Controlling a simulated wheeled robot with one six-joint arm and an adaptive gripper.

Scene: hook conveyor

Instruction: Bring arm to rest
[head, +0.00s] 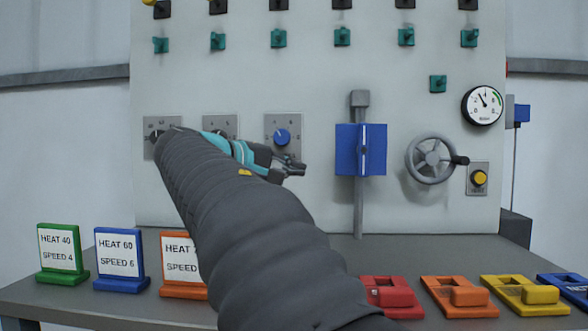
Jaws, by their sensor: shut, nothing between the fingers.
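My arm reaches up from the bottom of the head view in its dark sleeve. My gripper (297,169) is at its far end, with teal and grey parts, pointing right in front of the panel. Its fingers are shut and empty. It is just below the blue knob (283,136) on its grey plate; whether it touches the panel I cannot tell. My arm partly covers two more knob plates, the left one (150,130) and the middle one (222,124).
The upright panel (320,75) carries a blue box (361,149), a handwheel (431,159), a gauge (482,105), a yellow button (479,178) and rows of hooks. Sign cards (119,258) stand on the table (420,250) at left. Red (391,296), orange (460,296) and yellow (525,294) blocks lie at right.

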